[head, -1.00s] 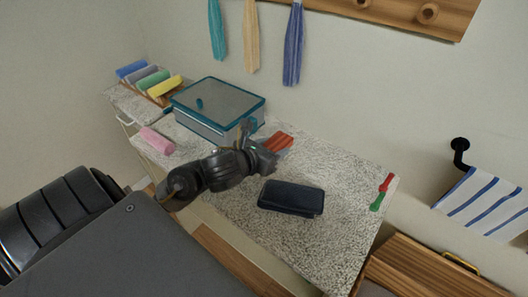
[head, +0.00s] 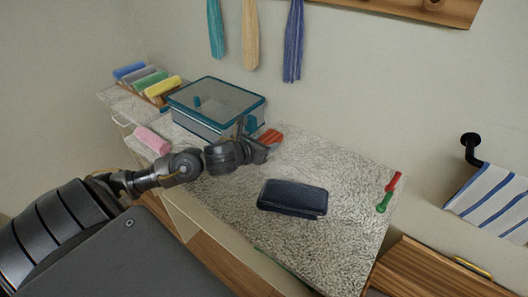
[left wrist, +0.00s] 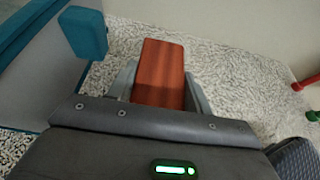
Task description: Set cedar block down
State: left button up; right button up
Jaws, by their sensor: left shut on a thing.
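The cedar block (left wrist: 159,75) is a reddish-brown wooden bar. In the left wrist view it sits between the two fingers of my left gripper (left wrist: 158,92), which is shut on it. In the head view the block (head: 270,136) shows at the tip of my left gripper (head: 262,147), over the speckled counter (head: 330,170) just right of the glass box. I cannot tell whether the block touches the counter. My right gripper is in neither view.
A teal-rimmed glass box (head: 217,104) with a teal knob stands close left of the gripper. A dark blue case (head: 293,197) lies in front on the counter. A pink roll (head: 152,140) is at left. Red and green pieces (head: 389,191) lie at the right edge. Counter between is clear.

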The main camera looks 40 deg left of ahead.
pick_arm(q)
jog(key=shift+w+a+f, duration=0.1)
jog(key=shift+a+f, duration=0.1)
jog(key=shift+f, duration=1.65)
jog(key=shift+f, duration=0.2)
jog(key=o, duration=1)
jog(key=shift+r, duration=0.15)
